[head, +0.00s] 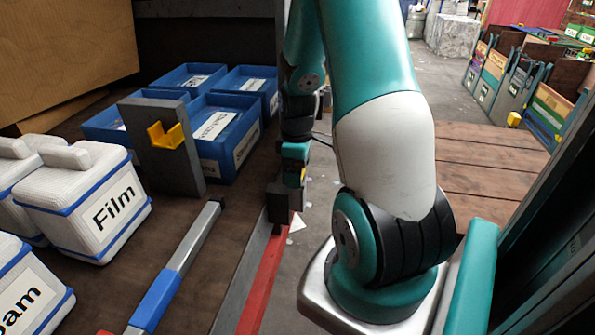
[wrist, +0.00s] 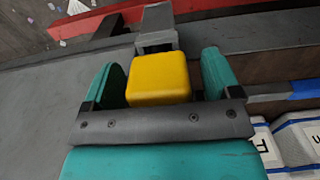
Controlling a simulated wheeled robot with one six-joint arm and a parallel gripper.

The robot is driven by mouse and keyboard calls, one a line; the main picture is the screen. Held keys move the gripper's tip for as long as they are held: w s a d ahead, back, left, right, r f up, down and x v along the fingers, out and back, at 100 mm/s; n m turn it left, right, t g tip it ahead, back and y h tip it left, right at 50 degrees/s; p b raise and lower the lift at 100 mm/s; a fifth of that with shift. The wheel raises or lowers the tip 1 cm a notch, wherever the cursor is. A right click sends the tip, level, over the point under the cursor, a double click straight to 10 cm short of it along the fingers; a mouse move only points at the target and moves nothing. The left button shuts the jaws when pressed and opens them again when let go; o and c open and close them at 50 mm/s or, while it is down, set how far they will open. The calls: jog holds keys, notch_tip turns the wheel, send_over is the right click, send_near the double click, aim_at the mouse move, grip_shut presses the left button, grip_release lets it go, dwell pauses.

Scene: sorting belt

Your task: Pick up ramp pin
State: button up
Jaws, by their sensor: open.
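A yellow block (wrist: 158,78), which I take to be the ramp pin's head, sits between the two teal fingers of my gripper (wrist: 164,60) in the wrist view. Narrow gaps show beside it, so the fingers are open around it and not closed on it. A grey bracket (wrist: 157,25) adjoins its far end. In the head view my gripper (head: 296,165) points down at a dark grey block (head: 281,204) on the bench's right edge. Only a small bit of yellow shows there; the rest is hidden.
A red rail (head: 262,285) runs along the bench edge. A grey bar with a blue grip (head: 155,301) lies to its left. A grey post (head: 186,165) carries a yellow cradle (head: 165,135). Blue bins (head: 248,137) and white Film containers (head: 84,190) stand on the bench.

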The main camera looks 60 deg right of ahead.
jog(key=c, duration=1.2)
jog(key=shift+o, duration=0.2)
jog(key=shift+r, duration=0.1)
jog(key=shift+r, duration=0.55)
notch_tip(320, 180, up, 11)
jog(key=shift+f+b, duration=0.2)
jog(key=shift+b, duration=0.4)
jog(key=s+d+b, duration=0.2)
jog(key=s+d, duration=0.1)
jog(key=s, duration=0.5)
jog(key=s+d+b, duration=0.2)
jog(key=s+d, duration=0.2)
jog(key=s, duration=0.4)
jog(key=shift+s+b, duration=0.35)
jog(key=shift+r, duration=0.1)
